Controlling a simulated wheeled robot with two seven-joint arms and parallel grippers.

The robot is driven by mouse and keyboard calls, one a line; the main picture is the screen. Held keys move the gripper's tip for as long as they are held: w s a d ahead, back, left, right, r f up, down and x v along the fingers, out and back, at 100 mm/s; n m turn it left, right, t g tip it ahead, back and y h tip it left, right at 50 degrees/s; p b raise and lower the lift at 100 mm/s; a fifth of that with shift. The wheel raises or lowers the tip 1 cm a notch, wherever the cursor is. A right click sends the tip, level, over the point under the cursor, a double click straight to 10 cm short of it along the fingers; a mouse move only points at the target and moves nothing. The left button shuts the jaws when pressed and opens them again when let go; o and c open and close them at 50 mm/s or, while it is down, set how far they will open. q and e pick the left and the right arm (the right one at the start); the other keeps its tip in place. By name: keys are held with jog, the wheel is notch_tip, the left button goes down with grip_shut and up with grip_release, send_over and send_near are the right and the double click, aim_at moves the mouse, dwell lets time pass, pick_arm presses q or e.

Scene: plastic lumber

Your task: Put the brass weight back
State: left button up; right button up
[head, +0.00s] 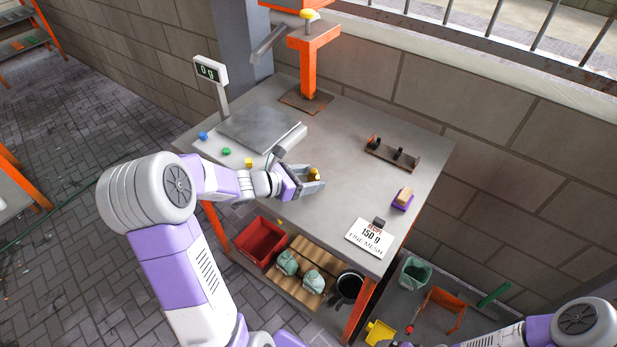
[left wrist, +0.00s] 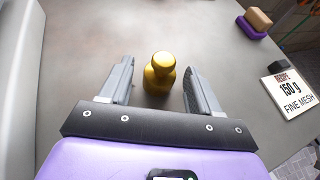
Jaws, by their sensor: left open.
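The brass weight (left wrist: 159,74) stands upright on the grey table top (head: 340,150). In the left wrist view it is between the two fingers of my left gripper (left wrist: 158,85), with a visible gap on each side. In the head view the brass weight (head: 314,174) shows at the tips of my left gripper (head: 308,181), partly hidden by the fingers. My left gripper is open and low over the table. My right arm shows at the lower right of the head view, but its gripper is out of view.
A scale (head: 262,130) with a display reading 0 g (head: 208,70) stands at the back left. A dark rack (head: 393,154) stands at the right, near a purple-and-tan block (head: 402,198) and a 150 g recipe card (head: 370,238). An orange press (head: 309,65) stands at the back.

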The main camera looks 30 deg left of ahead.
pick_arm(q)
jog(key=shift+s+r+p, duration=0.1)
jog(key=shift+r+p, duration=0.15)
jog(key=shift+p, duration=0.05)
jog(key=p+v, duration=0.3)
jog(key=v, duration=0.8)
jog(key=shift+a, duration=0.1)
jog(key=shift+s+a+p, duration=0.2)
jog(key=shift+s+p, duration=0.1)
jog(key=shift+s, duration=0.05)
